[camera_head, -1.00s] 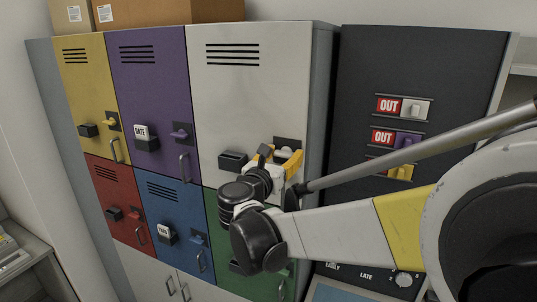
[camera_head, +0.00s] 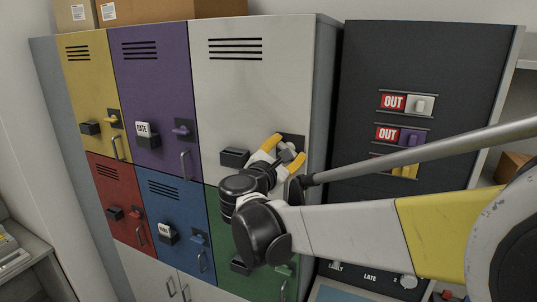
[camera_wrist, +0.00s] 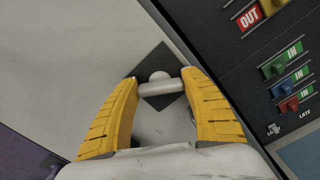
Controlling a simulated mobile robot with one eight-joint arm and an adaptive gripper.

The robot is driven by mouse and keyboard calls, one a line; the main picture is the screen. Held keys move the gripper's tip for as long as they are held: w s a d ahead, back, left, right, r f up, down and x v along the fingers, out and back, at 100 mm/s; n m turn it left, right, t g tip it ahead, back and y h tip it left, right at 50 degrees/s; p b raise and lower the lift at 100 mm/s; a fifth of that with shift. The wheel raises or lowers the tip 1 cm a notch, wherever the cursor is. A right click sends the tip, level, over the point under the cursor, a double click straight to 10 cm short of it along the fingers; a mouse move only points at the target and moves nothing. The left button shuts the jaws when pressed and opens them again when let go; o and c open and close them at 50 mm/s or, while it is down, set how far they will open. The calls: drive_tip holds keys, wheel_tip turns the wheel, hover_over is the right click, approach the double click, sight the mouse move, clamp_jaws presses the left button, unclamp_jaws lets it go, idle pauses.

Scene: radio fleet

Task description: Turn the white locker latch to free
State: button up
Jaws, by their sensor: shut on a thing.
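The white locker (camera_head: 245,100) is the large upper right door, with its latch on a dark square plate (camera_head: 293,142) near the right edge. My gripper (camera_head: 285,150) is at this plate, its yellow fingers either side of the latch. In the wrist view, the white latch bar (camera_wrist: 160,88) lies between my fingertips (camera_wrist: 160,80), which are shut on its two ends. A round white knob (camera_wrist: 158,75) shows just above the bar. The plate looks like a diamond there. In the head view, my gripper hides most of the latch.
A dark board (camera_head: 440,60) stands right of the lockers, with a white slider (camera_head: 420,105) beside a red OUT label. A black box (camera_head: 234,157) sticks out left of my gripper. Yellow, purple, red, blue and green lockers surround the white one on the left and below.

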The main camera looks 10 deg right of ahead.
drive_tip(key=m+b, duration=0.2)
drive_tip(key=m, duration=0.4)
drive_tip(key=shift+f+m, duration=0.15)
drive_tip(key=shift+m, duration=0.15)
drive_tip(key=m+b, duration=0.1)
drive_tip(key=m, duration=0.4)
idle(0.3)
drive_tip(key=o, duration=1.2)
drive_tip(key=shift+c, duration=0.2)
drive_tip(key=v, duration=1.2)
